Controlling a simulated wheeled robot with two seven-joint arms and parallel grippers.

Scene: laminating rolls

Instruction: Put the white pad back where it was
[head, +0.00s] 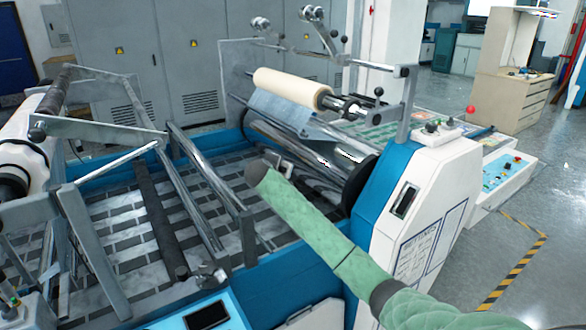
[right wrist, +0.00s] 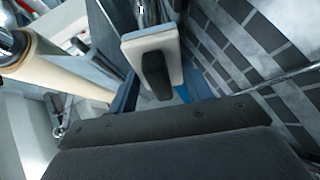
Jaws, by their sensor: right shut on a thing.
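The white pad (right wrist: 168,42) shows in the right wrist view as a pale slab near the top middle, against a chrome bar (right wrist: 143,12). A dark finger of my right gripper (right wrist: 156,76) lies on its near face. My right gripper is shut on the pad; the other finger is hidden. In the head view, my green-sleeved right arm reaches from the lower right over the machine, its end beside the chrome roller (head: 300,150). The sleeve mostly hides the gripper there, and I cannot make out the pad clearly. My left gripper is not in view.
A cream roll (head: 285,86) sits above a blue sheet (head: 283,112), close to my right arm's end. The machine's white and blue side housing (head: 425,185) stands right of the rollers. Metal bars (head: 195,185) cross the left bed. Open floor (head: 550,210) lies right.

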